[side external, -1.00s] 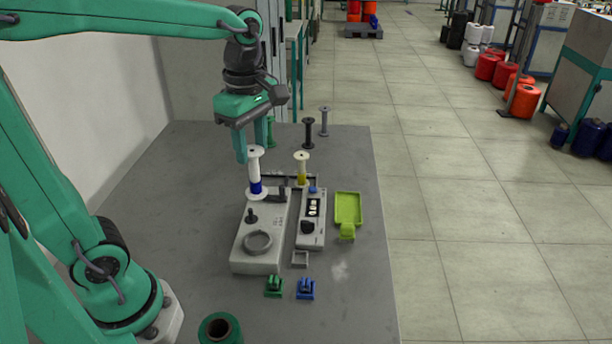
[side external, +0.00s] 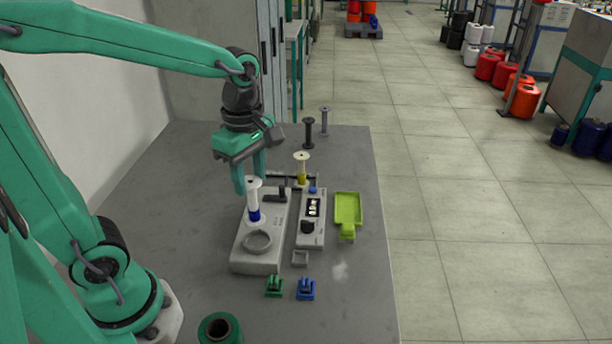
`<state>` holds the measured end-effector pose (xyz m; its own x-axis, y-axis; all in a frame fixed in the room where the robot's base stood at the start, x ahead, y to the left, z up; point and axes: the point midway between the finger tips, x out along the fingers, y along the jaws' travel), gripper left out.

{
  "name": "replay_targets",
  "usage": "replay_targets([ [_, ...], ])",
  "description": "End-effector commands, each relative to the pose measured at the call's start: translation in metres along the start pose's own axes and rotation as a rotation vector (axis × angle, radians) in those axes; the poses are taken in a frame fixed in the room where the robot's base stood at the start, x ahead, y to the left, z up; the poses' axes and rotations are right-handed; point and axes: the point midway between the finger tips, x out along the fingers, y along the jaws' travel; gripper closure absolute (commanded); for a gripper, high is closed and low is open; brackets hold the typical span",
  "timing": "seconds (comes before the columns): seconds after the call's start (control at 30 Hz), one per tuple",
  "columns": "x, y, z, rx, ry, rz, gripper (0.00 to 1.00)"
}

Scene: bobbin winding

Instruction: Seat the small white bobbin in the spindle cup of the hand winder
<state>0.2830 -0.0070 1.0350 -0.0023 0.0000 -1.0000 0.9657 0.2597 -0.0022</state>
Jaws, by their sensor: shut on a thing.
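The small white bobbin (side external: 254,196) is upright, with a blue band at its lower end. My gripper (side external: 250,181) is shut on its upper part. The bobbin is in front of or over the pale grey hand winder (side external: 244,258); I cannot tell whether its foot touches the winder. A round grey ring (side external: 257,242) on the winder's near end is empty and lies just below the bobbin in the picture. I cannot tell for certain which part is the spindle cup.
Right of the winder stand a control box (side external: 311,226), a yellow-wound bobbin (side external: 302,172) and a lime tray (side external: 347,208). Black (side external: 308,133) and grey (side external: 324,120) bobbins stand behind. Green (side external: 274,287) and blue (side external: 305,289) clips and a green spool (side external: 220,328) are in front.

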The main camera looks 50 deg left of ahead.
Motion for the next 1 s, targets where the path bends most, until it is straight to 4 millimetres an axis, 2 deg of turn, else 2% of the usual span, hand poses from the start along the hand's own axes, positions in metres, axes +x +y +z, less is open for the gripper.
replay_targets([
  [0.6,0.038,0.0,0.0,0.0,0.0,-0.002,0.74],
  [1.0,0.045,0.0,0.0,0.0,0.0,0.0,0.74],
])
